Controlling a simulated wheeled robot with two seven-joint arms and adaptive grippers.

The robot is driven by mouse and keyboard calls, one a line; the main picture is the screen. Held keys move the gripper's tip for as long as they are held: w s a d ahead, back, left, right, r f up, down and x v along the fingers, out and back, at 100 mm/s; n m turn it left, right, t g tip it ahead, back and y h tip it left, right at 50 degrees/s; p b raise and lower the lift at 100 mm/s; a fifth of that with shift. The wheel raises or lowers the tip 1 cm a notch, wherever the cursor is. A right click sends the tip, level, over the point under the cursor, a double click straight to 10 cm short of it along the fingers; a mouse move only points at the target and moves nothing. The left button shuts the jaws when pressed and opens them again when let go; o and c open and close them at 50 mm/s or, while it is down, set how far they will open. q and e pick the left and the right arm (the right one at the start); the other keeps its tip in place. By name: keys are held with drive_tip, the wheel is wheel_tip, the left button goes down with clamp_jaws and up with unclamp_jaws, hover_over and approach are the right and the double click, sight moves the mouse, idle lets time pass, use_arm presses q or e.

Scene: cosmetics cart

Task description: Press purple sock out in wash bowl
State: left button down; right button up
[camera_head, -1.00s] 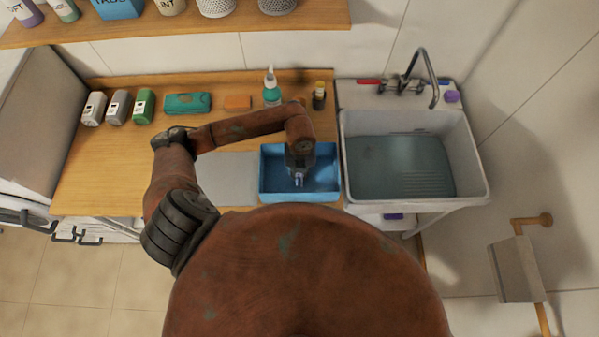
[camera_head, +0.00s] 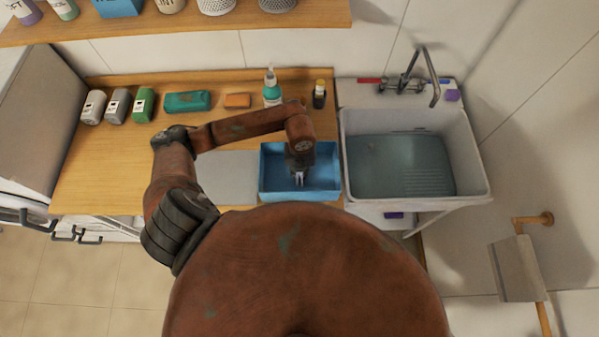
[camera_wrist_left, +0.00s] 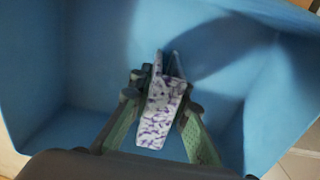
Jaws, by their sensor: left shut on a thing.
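The wash bowl (camera_head: 325,193) is a blue rectangular tub on the wooden counter, left of the sink. My left arm reaches over it, and my left gripper (camera_head: 299,179) points down inside it. In the left wrist view, my left gripper (camera_wrist_left: 165,84) is shut on the purple sock (camera_wrist_left: 158,118), a white cloth with purple pattern. The sock lies between the two green fingers, with its far end sticking up past the fingertips. The bowl's blue walls (camera_wrist_left: 60,45) surround it. I cannot tell whether the sock touches the floor. My right gripper is not in view.
A white sink (camera_head: 481,165) with water and a tap stands right of the bowl. A grey mat (camera_head: 228,178) lies to its left. Behind are a teal bottle (camera_head: 271,92), a dark bottle (camera_head: 319,96), an orange block (camera_head: 237,100) and a teal case (camera_head: 188,102).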

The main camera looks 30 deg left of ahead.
use_arm(q)
drive_tip(key=shift+s+f+b, duration=0.1)
drive_tip(key=shift+f+b, duration=0.25)
drive_tip(key=shift+f, duration=0.15)
idle(1.0)
drive_tip(key=shift+r, duration=0.15)
idle(1.2)
drive_tip(key=shift+b, duration=0.35)
idle(1.6)
idle(0.5)
wheel_tip(320, 180, up, 6)
drive_tip(key=p, duration=0.4)
drive_tip(key=shift+r, duration=0.25)
drive_tip(key=shift+r+p, duration=2.65)
drive_tip(key=shift+r, duration=1.6)
